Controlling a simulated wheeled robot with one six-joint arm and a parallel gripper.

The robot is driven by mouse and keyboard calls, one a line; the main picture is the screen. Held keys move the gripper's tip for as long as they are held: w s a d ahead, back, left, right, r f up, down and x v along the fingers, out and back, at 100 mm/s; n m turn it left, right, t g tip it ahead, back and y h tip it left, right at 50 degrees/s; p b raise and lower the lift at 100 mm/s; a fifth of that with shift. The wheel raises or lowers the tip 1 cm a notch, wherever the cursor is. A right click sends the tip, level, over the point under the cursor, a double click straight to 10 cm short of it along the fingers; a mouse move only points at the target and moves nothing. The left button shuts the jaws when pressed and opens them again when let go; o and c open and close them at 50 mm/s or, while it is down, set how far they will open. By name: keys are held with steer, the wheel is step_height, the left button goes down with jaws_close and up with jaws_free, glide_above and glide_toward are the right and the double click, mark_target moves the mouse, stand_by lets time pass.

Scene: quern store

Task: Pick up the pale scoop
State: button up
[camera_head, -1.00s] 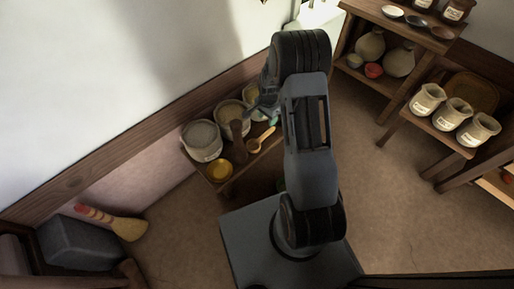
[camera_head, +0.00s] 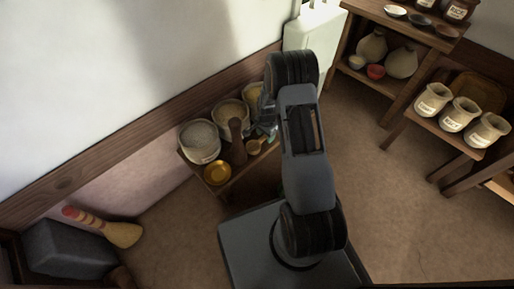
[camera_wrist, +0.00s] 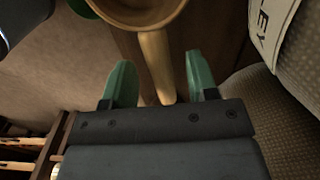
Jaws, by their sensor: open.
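My gripper (camera_wrist: 159,77) is open, with one finger on each side of the handle and a gap showing on both sides. In the head view my gripper (camera_head: 270,128) is at the scoop's right end, largely hidden by my arm.
A dark upright wooden piece (camera_head: 237,142) stands just left of the scoop. A wall is behind.

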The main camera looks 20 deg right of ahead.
steer(key=shift+f, duration=0.65)
jaws_close()
